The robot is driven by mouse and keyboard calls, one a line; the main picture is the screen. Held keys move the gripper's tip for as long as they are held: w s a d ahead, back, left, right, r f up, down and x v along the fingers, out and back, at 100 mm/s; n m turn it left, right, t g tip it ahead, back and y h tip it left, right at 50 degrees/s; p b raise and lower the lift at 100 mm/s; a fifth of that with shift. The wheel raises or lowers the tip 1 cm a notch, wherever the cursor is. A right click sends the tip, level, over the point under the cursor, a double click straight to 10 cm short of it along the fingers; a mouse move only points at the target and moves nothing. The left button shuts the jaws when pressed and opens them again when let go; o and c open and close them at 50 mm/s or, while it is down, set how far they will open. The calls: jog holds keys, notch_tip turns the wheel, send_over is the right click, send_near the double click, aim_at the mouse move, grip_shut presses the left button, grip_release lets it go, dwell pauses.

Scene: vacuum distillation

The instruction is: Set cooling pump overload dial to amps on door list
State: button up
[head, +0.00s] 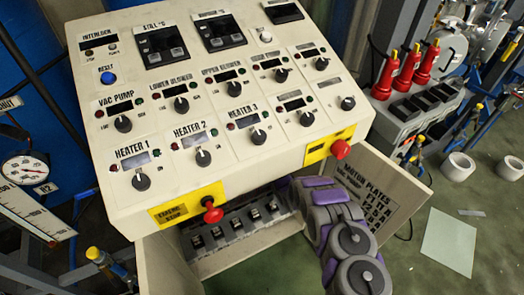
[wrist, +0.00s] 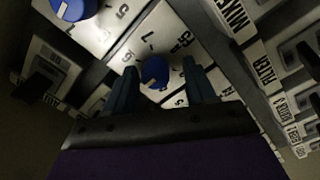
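The wrist view shows my gripper (wrist: 160,80) open, with its two dark fingers on either side of a small blue dial (wrist: 155,71). Gaps show between the dial and both fingers. The dial sits on a pale face with printed numbers; its exact setting and which pump it belongs to cannot be read. In the head view, the open door (head: 378,190) at the right bears a list headed "motor plates"; its lines are too small to read. My purple and grey arm reaches into the open cabinet (head: 240,240), and my gripper is hidden there.
A second blue dial (wrist: 72,9) lies at the upper left of the wrist view. Labelled units, one reading "mixer" (wrist: 232,14), stand at the right. Above the cabinet is the sloped console (head: 160,200) with knobs and two red buttons. A left door (head: 168,265) also hangs open.

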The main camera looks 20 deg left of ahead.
jog(key=shift+d+r, duration=0.1)
jog(key=p+v, duration=0.2)
jog(key=v, duration=1.5)
jog(key=shift+p, duration=0.4)
jog(key=shift+s+f, duration=0.1)
jog(key=shift+f, duration=0.15)
